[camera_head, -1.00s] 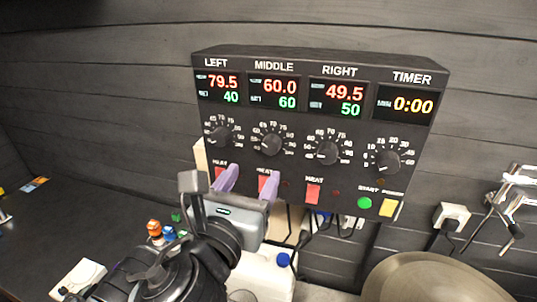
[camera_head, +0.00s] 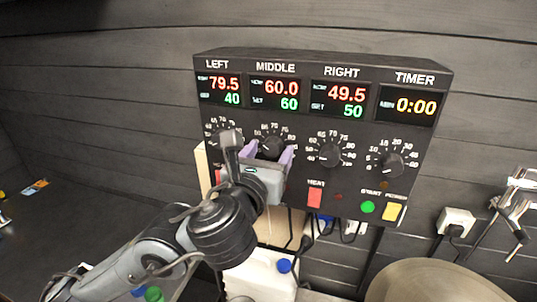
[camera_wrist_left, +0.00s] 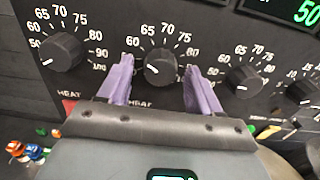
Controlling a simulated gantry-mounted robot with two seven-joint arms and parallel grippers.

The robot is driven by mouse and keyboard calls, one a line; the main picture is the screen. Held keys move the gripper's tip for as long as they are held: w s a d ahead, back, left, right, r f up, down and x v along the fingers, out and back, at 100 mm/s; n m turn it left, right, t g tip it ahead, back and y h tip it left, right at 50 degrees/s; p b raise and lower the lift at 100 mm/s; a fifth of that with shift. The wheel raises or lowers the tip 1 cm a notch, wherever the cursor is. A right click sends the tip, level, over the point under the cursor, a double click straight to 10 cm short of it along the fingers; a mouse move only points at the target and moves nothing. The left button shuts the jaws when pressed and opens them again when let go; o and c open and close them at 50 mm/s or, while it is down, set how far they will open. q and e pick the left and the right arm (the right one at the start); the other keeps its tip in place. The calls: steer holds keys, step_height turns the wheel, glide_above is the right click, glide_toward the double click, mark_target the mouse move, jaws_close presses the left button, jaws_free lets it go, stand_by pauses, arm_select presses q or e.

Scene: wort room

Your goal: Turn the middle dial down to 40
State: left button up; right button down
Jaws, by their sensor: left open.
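The black control panel (camera_head: 430,130) hangs on the dark plank wall. The middle dial (camera_head: 270,148) is a black knob under the MIDDLE display (camera_head: 275,93), which reads 60.0 in red and 60 in green. My left gripper (camera_head: 270,152) is open, with its purple fingers pointing at the panel on either side of the middle dial. In the left wrist view the middle dial (camera_wrist_left: 160,68) sits between the two spread finger tips, with gaps on both sides. Its white pointer mark is at the lower left of the knob. My right gripper is not in view.
The left dial (camera_wrist_left: 63,52) and right dial (camera_head: 329,155) flank the middle one closely. A white jug (camera_head: 262,275) stands below.

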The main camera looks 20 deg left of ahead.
arm_select(q)
steer(key=c, duration=1)
steer(key=shift+c, duration=0.2)
steer(key=shift+n, duration=0.9)
steer(key=n+b, duration=0.1)
steer(key=n, duration=0.2)
steer(key=shift+d, duration=0.1)
steer(key=n+b, duration=0.2)
steer(key=n, duration=0.3)
steer(key=shift+r+n, duration=0.1)
steer(key=shift+n, duration=1.1)
